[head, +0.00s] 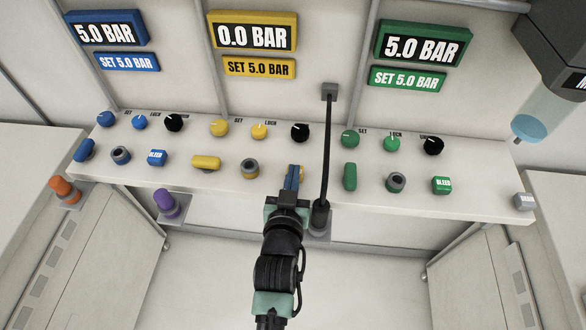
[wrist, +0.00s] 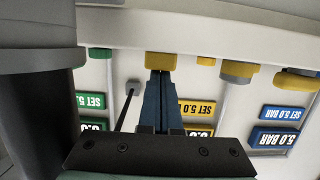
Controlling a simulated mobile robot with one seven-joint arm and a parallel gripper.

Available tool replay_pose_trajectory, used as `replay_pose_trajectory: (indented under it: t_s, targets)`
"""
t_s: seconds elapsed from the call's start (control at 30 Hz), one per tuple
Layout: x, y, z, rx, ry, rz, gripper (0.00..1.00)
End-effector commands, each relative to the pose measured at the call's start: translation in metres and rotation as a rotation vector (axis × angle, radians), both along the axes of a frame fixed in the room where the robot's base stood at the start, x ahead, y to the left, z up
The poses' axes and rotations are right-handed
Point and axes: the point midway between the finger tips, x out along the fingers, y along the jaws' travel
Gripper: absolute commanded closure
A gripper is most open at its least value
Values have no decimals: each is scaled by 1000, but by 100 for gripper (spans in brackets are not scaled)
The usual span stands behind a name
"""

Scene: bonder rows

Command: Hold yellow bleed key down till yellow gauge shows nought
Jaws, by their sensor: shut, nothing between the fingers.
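The yellow gauge (head: 252,36) reads 0.0 BAR, and the yellow plate below it (head: 258,68) reads SET 5.0 BAR. My gripper (head: 293,170) is shut and empty, with its blue fingertips at the yellow bleed key (head: 302,172). The fingers hide most of that key in the head view. In the wrist view the fingertips (wrist: 160,73) meet the face of the yellow key (wrist: 160,60) and appear to touch it. How deep the key is pressed cannot be seen.
A thin black lever (head: 326,150) stands close right of my gripper. The blue gauge (head: 105,30) and green gauge (head: 423,42) read 5.0 BAR. A blue bleed key (head: 157,158) and a green bleed key (head: 441,186) sit on the same ledge (head: 220,182), among several knobs.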

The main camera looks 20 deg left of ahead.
Motion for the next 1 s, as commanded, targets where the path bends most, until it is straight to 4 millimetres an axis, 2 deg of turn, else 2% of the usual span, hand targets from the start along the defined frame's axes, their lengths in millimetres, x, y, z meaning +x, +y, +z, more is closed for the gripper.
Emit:
replay_pose_trajectory:
  t_s: [0.03, 0.7, 0.87, 1.0]
  targets:
    - [-4, -1, -14, -9, 33, -1, 100]
    - [-4, -1, -13, -8, 32, -1, 100]
    - [0, -1, 2, -7, 28, -1, 100]
    - [9, 1, 32, -4, 13, -1, 100]
